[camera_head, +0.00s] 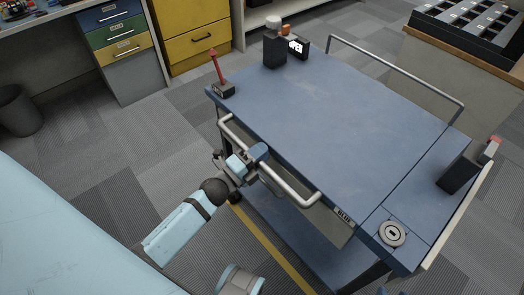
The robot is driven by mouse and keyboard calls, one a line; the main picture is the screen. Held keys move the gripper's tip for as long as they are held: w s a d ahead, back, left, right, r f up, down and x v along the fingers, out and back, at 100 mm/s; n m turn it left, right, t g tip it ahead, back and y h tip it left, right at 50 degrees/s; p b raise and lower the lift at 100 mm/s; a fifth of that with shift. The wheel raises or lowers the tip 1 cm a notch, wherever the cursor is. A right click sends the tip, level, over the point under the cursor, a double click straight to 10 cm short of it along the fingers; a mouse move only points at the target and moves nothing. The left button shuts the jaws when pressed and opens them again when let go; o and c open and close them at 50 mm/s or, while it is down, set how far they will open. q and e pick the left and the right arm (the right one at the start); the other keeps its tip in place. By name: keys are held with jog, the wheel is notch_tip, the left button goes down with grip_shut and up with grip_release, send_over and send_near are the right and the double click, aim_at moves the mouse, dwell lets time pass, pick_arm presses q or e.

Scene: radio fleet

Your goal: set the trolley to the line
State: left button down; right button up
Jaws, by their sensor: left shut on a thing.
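A blue-topped trolley (330,125), with a label reading BLUE at its near corner, fills the middle and right of the head view. A pale push handle (298,197) runs along its near left edge. My left gripper (260,163) is shut on this handle; its fingertips are partly hidden. A yellow line (265,240) on the floor runs diagonally beside and below the trolley's near left side. One dark caster (235,197) shows close to the line's upper end. Where the line goes under the trolley is hidden.
The trolley carries a small box with a red stick (221,83), dark radio-like items (275,48), a dark block at right (458,172) and a round disc (392,233). Drawers (118,30), a yellow cabinet (200,45) and a bin (18,112) stand behind. Carpet is clear at left.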

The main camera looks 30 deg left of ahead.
pick_arm(q)
jog(key=c, duration=1)
grip_release()
jog(key=v, duration=1.3)
jog(key=shift+s+a+f, duration=0.1)
jog(key=shift+s, duration=0.25)
